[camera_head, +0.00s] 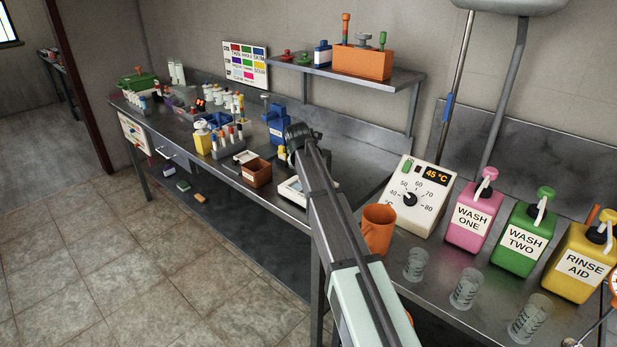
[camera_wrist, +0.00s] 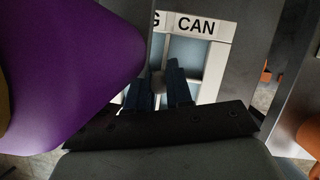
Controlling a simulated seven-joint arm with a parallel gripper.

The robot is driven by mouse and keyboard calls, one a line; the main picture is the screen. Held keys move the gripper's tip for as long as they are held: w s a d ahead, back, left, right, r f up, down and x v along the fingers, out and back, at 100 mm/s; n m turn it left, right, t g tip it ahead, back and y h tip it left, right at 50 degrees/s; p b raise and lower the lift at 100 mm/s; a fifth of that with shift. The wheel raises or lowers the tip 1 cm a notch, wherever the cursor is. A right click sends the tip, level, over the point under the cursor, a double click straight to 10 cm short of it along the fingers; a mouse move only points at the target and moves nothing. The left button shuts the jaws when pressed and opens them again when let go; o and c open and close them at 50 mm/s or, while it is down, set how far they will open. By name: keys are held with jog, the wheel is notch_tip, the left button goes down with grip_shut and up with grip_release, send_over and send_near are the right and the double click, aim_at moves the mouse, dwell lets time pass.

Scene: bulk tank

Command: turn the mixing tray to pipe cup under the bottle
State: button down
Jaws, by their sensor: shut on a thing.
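In the wrist view, the dark blue fingers of my gripper (camera_wrist: 158,92) are close together, shut on a small grey rounded piece (camera_wrist: 158,82). What this piece belongs to is hard to tell. In the head view, my arm reaches over the bench and its dark wrist hides the fingertips and what they hold. I cannot make out the mixing tray, pipe cup or bottle for certain in either view. A large purple surface (camera_wrist: 75,65) fills the left of the wrist view, close to the camera.
A white frame with a label ending in "CAN" (camera_wrist: 196,26) lies beyond the fingers. In the head view, a blue container (camera_head: 277,122), a brown box (camera_head: 257,173) and a white scale (camera_head: 291,192) stand near my wrist. An orange cup (camera_head: 378,230) stands right of my arm.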

dwell(0.4)
jog(key=shift+m+g+h, duration=0.4)
jog(key=shift+m+h, duration=0.1)
jog(key=shift+m, duration=1.1)
jog(key=c, duration=1)
grip_release()
jog(key=v, duration=1.4)
jog(key=shift+f, duration=0.1)
